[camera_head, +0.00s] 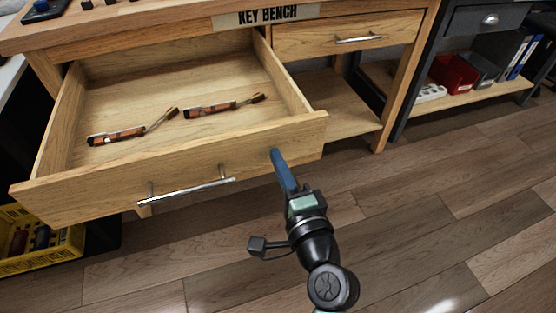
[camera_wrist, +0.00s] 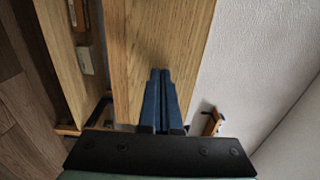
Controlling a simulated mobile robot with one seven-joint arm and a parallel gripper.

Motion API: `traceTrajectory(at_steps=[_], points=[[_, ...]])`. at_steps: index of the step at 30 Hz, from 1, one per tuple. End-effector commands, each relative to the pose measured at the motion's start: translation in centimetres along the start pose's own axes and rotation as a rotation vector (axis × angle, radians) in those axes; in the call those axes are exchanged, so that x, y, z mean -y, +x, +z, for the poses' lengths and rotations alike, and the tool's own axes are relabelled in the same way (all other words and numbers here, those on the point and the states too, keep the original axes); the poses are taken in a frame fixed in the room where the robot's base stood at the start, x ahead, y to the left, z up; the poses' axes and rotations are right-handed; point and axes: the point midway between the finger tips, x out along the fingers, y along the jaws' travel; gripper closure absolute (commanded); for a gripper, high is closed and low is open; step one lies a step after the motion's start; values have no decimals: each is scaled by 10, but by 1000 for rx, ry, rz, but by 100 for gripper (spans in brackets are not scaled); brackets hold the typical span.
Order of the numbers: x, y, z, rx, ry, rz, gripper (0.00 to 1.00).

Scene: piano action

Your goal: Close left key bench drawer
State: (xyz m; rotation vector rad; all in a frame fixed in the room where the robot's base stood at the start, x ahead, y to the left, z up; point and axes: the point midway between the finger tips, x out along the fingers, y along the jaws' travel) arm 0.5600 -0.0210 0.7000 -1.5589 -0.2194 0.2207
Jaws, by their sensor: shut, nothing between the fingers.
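The left drawer (camera_head: 170,167) of the key bench (camera_head: 130,36) is pulled far out in the head view. Its metal bar handle (camera_head: 186,193) is on the front panel, left of my gripper. Two brush-like tools with brown handles (camera_head: 118,134) (camera_head: 215,107) lie inside it. My gripper (camera_head: 277,156) is shut and empty, its blue fingers at the right part of the drawer front. In the wrist view the fingertips (camera_wrist: 160,75) lie over a wooden panel; I cannot tell whether they touch it.
The right drawer (camera_head: 350,35) is shut. A lower shelf (camera_head: 330,98) is below it. A yellow crate (camera_head: 40,250) stands on the floor at the left. A dark cabinet with a red bin (camera_head: 453,75) and binders is at the right. The wooden floor (camera_head: 430,210) in front is clear.

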Motion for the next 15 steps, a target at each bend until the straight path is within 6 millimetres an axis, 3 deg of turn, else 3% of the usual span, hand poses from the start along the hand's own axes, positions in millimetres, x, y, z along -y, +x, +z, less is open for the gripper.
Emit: traceTrajectory(at_steps=[15], points=[[0, 6, 0, 0, -1, -1, 100]])
